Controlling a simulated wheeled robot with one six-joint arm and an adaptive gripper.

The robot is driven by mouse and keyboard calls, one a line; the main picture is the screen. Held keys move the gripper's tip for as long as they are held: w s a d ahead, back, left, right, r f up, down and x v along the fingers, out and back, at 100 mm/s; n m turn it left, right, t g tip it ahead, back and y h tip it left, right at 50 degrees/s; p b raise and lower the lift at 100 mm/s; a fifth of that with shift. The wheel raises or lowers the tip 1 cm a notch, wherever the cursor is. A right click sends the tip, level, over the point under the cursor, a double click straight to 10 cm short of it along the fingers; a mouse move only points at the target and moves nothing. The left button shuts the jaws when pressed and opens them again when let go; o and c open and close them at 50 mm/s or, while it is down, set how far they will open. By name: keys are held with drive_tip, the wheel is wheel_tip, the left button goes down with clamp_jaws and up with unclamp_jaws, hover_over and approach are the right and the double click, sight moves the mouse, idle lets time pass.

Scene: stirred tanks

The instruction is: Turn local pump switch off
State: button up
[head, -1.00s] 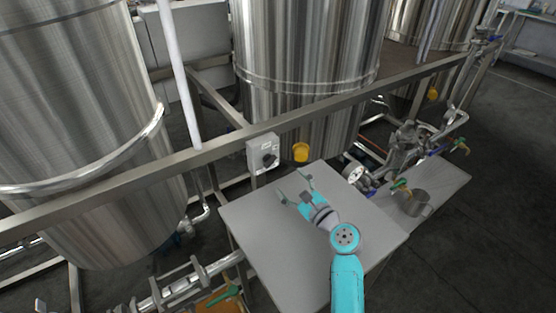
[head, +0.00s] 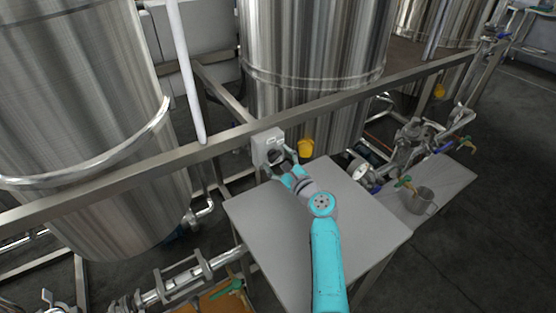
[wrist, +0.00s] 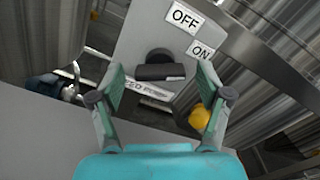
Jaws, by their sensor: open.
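The local pump switch is a grey box (head: 266,146) on the metal rail. In the wrist view its black knob (wrist: 160,66) shows, with an OFF label (wrist: 185,17) above it to the right and an ON label (wrist: 200,51) lower at the right. The knob's bar lies roughly level in that picture; which label it points to I cannot tell for sure. My gripper (head: 284,163) is open at the box's front. In the wrist view its fingers (wrist: 161,88) stand apart on either side of the knob, and I see no contact. In the head view the gripper hides the knob.
A steel rail (head: 345,92) runs across in front of large steel tanks (head: 310,60). A grey table (head: 285,225) lies below my arm. A yellow cap (head: 305,147) sits right of the box. A gauge (head: 361,172), valves and a metal cup (head: 420,200) stand farther right.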

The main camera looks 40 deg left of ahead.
drive_tip(key=c, duration=1.2)
drive_tip(key=shift+o, duration=0.2)
drive_tip(key=n, duration=1.1)
drive_tip(key=shift+n, duration=0.6)
drive_tip(key=o, duration=1.2)
drive_tip(key=shift+c, duration=0.2)
drive_tip(key=shift+d, duration=0.15)
